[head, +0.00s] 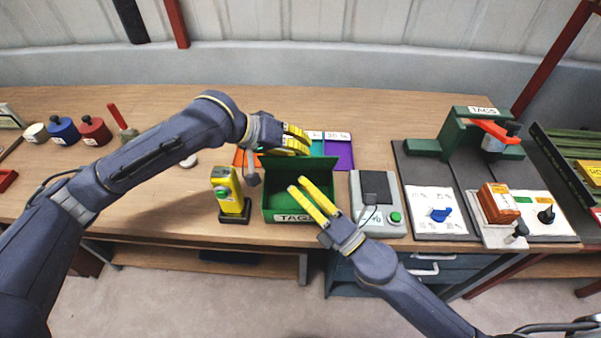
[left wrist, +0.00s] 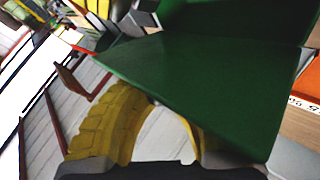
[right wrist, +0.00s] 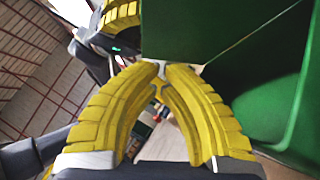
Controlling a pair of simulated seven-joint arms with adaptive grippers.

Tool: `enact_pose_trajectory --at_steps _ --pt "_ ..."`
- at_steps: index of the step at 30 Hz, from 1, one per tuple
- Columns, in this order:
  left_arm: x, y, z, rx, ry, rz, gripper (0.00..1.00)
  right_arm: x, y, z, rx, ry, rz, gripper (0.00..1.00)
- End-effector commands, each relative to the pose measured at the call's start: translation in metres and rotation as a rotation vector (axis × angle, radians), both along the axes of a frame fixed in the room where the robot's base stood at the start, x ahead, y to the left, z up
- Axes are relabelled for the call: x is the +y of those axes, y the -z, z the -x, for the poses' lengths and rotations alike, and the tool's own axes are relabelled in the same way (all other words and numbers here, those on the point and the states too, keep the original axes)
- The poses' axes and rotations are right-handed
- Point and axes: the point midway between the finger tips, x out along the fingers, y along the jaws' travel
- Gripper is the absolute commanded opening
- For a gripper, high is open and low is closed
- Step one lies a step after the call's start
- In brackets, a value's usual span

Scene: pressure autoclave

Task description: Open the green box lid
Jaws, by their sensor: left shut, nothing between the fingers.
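The green box (head: 283,215) stands on the bench with a TAGS label on its front. Its green lid (head: 292,170) is raised at the back, standing steeply, with the box's inside showing below. In the left wrist view the lid (left wrist: 200,85) covers part of my fingers. My left gripper (head: 288,144) is shut and empty, behind the raised lid's top edge; I cannot tell if it touches. My right gripper (head: 298,187) reaches over the box from the front right, its fingertips together in the right wrist view (right wrist: 160,68), near the lid, with nothing seen between them.
A yellow device (head: 229,192) stands close left of the box, and a grey unit (head: 377,205) close right. Orange, teal and purple trays (head: 339,155) lie behind it. A green TAGS press (head: 470,135) stands further right.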

Motion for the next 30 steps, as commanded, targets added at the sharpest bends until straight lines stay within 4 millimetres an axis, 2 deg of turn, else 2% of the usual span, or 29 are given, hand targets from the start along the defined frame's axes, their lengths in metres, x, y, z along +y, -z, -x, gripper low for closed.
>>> enact_pose_trajectory --at_steps 12,30 --pt "0.000 0.000 0.000 -0.001 -0.001 0.000 0.00 -0.003 -0.013 -0.025 -0.001 0.000 0.001 0.00" --pt "0.000 0.000 0.000 -0.001 -0.001 0.000 0.00 -0.003 -0.015 -0.029 0.002 -0.001 0.000 0.00"
